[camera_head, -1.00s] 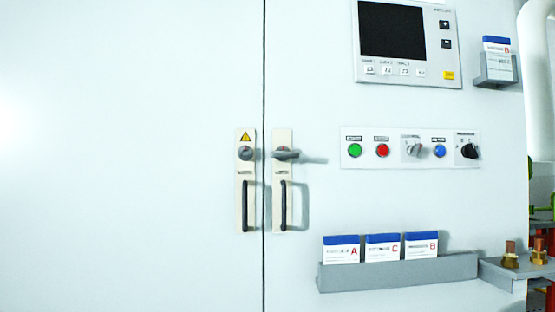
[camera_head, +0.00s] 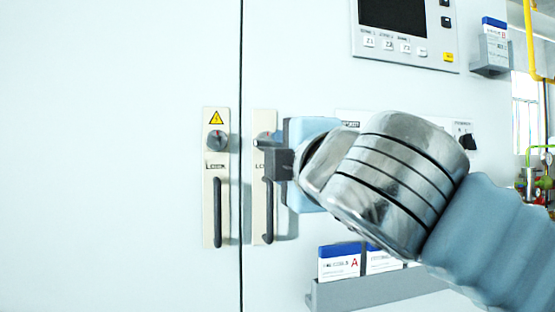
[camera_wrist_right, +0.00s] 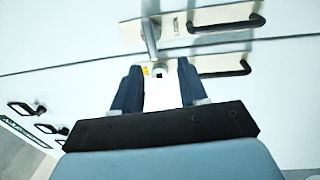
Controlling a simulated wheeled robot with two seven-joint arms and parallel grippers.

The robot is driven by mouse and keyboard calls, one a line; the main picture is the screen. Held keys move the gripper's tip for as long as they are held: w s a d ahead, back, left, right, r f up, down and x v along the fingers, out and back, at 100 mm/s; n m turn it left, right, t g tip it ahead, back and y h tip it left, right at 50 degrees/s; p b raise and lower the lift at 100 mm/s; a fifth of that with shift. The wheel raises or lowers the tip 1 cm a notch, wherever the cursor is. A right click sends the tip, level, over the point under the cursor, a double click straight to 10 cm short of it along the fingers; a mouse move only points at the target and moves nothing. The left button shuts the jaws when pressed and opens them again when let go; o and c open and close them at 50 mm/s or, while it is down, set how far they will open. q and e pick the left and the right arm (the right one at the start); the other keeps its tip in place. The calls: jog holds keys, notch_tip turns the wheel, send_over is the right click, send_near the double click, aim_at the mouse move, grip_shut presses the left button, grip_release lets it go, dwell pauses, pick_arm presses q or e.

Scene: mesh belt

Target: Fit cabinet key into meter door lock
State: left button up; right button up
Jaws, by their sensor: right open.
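Two narrow cream lock plates flank the door seam. The left plate (camera_head: 216,232) has a round grey lock (camera_head: 217,140) under a yellow warning sign and a dark handle (camera_head: 217,212). The right plate (camera_head: 260,118) is partly covered by my right gripper (camera_head: 277,164). In the right wrist view my right gripper (camera_wrist_right: 159,68) is open at the right plate, its two dark fingers apart. A grey lever-like piece (camera_wrist_right: 150,38) stands ahead of the fingertips; I cannot tell whether it is the cabinet key or whether the fingers touch it. My left gripper is out of view.
A screen panel (camera_head: 405,50) is above my right arm, with a small card holder (camera_head: 491,58) beside it. Below is a grey rack (camera_head: 375,290) of blue-topped cards. My arm hides most of the button strip. The left door face (camera_head: 100,150) is clear.

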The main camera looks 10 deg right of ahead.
aim_at(273, 144)
jog(key=shift+w+d+r+p, duration=0.1)
jog(key=shift+w+r+p, duration=0.4)
jog(key=shift+w, duration=1.05)
jog(key=shift+w+d+r+p, duration=0.1)
jog(key=shift+w+r+p, duration=0.15)
jog(key=shift+w+p, duration=0.85)
jog(key=shift+w+d+r+p, duration=0.1)
jog(key=shift+w+r, duration=0.3)
jog(key=shift+w, duration=1.6)
grip_shut()
